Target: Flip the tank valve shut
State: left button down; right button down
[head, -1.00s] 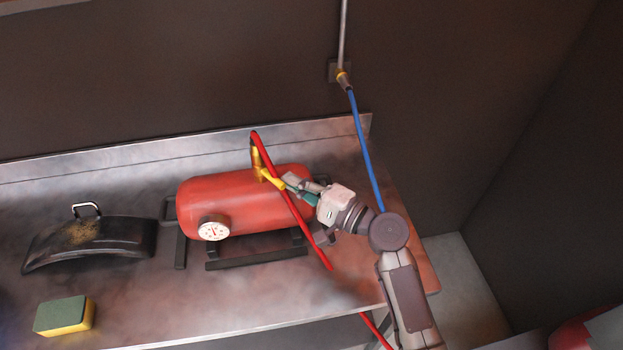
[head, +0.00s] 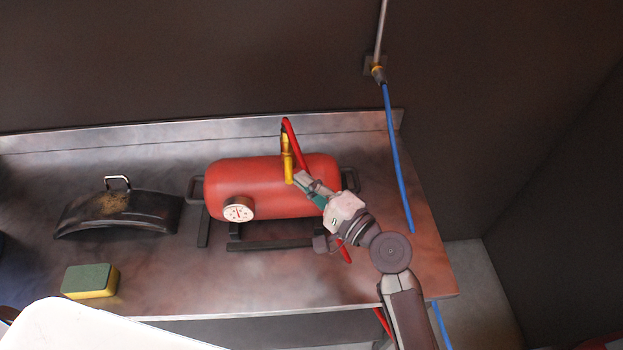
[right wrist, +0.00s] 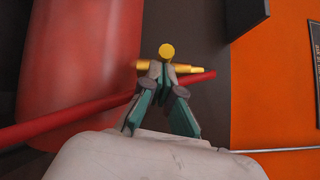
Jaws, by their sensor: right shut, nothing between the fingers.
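The red tank (head: 265,190) lies on its side on the metal bench, with a white round gauge on its front. Its yellow valve (head: 287,160) stands at the top, with a red hose (head: 295,140) looping from it. The yellow parts look nearly in one line. My right gripper (head: 302,182) is shut and empty, its tips just right of the valve's lower end. In the right wrist view, the closed fingertips (right wrist: 163,75) are close to a round yellow end (right wrist: 167,50) and a yellow bar; contact cannot be told. My left gripper is out of view.
A black curved lid-like piece (head: 120,212) and a green and yellow sponge (head: 90,281) lie on the bench (head: 190,285) to the left. A blue hose (head: 396,155) hangs from the wall pipe at right. The bench's middle front is clear.

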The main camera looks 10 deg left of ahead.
jog(key=shift+s+a, duration=0.35)
jog(key=shift+a, duration=0.05)
dwell(0.4)
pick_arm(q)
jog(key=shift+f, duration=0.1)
pick_arm(e)
jog(key=shift+f, duration=0.1)
